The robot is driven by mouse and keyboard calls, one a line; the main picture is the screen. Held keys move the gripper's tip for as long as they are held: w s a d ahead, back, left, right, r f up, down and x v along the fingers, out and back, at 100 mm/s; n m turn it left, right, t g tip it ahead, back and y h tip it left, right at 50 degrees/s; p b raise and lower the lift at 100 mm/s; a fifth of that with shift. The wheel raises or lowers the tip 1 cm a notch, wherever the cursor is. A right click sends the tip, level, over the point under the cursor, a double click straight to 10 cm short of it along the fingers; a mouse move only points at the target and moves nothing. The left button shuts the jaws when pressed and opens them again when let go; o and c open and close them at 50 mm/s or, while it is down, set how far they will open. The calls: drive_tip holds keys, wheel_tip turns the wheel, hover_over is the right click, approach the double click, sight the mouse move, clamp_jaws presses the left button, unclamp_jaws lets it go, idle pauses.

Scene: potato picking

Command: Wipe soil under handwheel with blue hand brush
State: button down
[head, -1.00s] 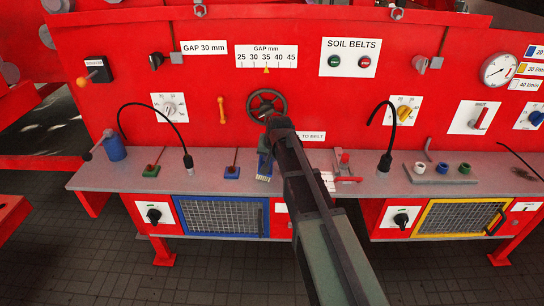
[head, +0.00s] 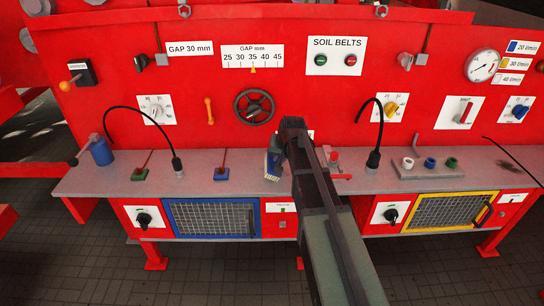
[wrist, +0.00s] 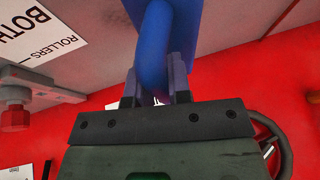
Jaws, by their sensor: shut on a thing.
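The black handwheel (head: 254,106) is on the red panel, at picture centre-left in the head view; part of its rim also shows at the right of the wrist view (wrist: 284,150). My gripper (wrist: 156,95) is shut on the blue handle of the hand brush (wrist: 182,40). In the head view the blue brush with pale bristles (head: 273,165) hangs low over the grey shelf, below and slightly right of the handwheel. I cannot tell whether the bristles touch the shelf. My arm hides the shelf to the right of the brush. No soil is distinct directly under the handwheel.
A dark patch (head: 512,162) lies far right.

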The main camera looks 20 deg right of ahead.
drive_tip(key=shift+s+d, duration=0.2)
drive_tip(key=shift+d, duration=0.5)
drive_tip(key=shift+s+d, duration=0.25)
drive_tip(key=shift+d, duration=0.4)
drive_tip(key=shift+s+d, duration=0.2)
drive_tip(key=shift+d, duration=0.5)
drive_tip(key=shift+r, duration=0.1)
wheel_tip(320, 180, up, 6)
drive_tip(key=p, duration=0.6)
wheel_tip(320, 180, up, 3)
drive_tip(key=p, duration=0.3)
